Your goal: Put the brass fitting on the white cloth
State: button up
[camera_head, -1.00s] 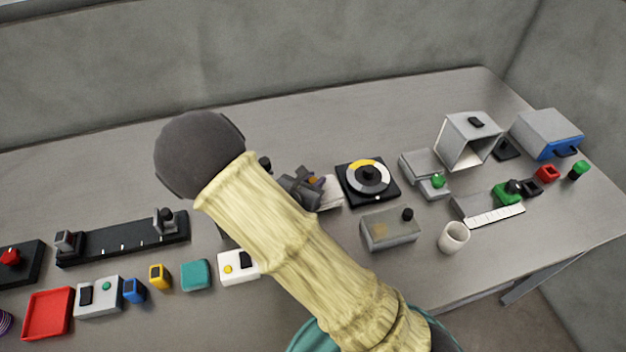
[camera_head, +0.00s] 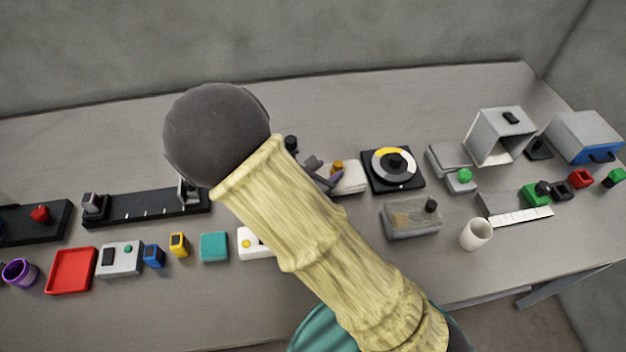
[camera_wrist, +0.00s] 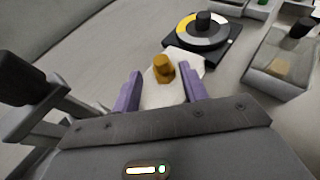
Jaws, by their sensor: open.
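The brass fitting (camera_wrist: 163,69) stands on the white cloth (camera_wrist: 160,95), near its far side in the wrist view. In the head view the fitting (camera_head: 337,167) shows small on the cloth (camera_head: 353,180), left of the dial. My gripper (camera_wrist: 161,80) is open, its two purple fingers spread over the cloth. The fitting is around the fingertips, with clear gaps on both sides and no visible contact. In the head view my gripper (camera_head: 328,180) is partly hidden behind my arm, and the cloth's left part is covered.
A black dial unit (camera_head: 394,168) stands just right of the cloth. A grey box with a black knob (camera_head: 411,218) is in front of it. A black rail (camera_head: 145,207) lies to the left. A white cup (camera_head: 476,234) stands near the front edge. The table behind the dial is bare.

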jog(key=v, duration=0.6)
jog(key=shift+d, duration=0.15)
dwell(0.4)
jog(key=s+d+m+g+y, duration=0.1)
jog(key=s+d+m+g, duration=0.6)
jog(key=d+m+g, duration=0.5)
jog(key=d+r+m+t+y, duration=0.3)
jog(key=m+y, duration=0.3)
jog(key=m, duration=1.1)
jog(key=shift+s+d+r+y, duration=0.25)
jog(key=shift+d+r+y, duration=0.15)
jog(key=shift+d+r, duration=0.35)
